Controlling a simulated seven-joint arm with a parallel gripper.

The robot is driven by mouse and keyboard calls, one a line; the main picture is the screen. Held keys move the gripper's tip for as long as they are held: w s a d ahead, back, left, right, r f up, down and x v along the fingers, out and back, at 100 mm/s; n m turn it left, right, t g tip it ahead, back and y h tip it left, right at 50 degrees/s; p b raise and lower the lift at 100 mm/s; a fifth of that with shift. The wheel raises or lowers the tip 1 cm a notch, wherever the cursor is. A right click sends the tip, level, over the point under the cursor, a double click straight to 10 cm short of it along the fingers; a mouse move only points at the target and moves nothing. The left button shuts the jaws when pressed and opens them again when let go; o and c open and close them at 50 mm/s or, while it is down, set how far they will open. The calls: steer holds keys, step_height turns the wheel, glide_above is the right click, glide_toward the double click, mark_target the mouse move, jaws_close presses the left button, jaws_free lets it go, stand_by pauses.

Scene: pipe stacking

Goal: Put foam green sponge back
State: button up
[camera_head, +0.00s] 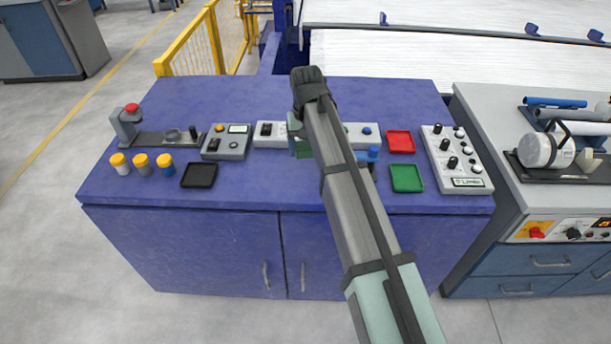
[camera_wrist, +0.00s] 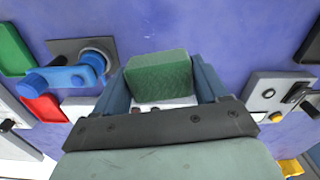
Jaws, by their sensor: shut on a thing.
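The green sponge (camera_wrist: 161,76) is a dark green block in the wrist view. It sits between the two blue-grey fingers of my gripper (camera_wrist: 160,82), which is shut on it. In the head view my arm covers most of the gripper and the sponge cannot be made out clearly. The green tray (camera_head: 407,178) lies empty on the blue bench, to the right of my arm. Part of it shows at the left edge of the wrist view (camera_wrist: 12,50).
A red tray (camera_head: 401,141) lies behind the green one. A blue-handled fixture (camera_wrist: 62,77) stands close to the gripper. A black tray (camera_head: 198,174), capped bottles (camera_head: 142,162) and a grey meter (camera_head: 227,142) are at left. A knob panel (camera_head: 456,158) is at right. The bench front is clear.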

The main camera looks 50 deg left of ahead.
mark_target(306, 176)
steer(key=shift+w+a+r+m, duration=0.1)
steer(key=shift+w+a+m, duration=0.25)
steer(key=shift+a, duration=0.35)
steer(key=shift+s+d+m, duration=0.1)
steer(key=shift+d+m, duration=0.1)
steer(key=shift+m, duration=0.25)
steer(key=shift+f, duration=5)
steer(key=shift+f, duration=0.15)
steer(key=o, duration=1)
step_height(306, 176, up, 12)
steer(key=shift+r, duration=0.15)
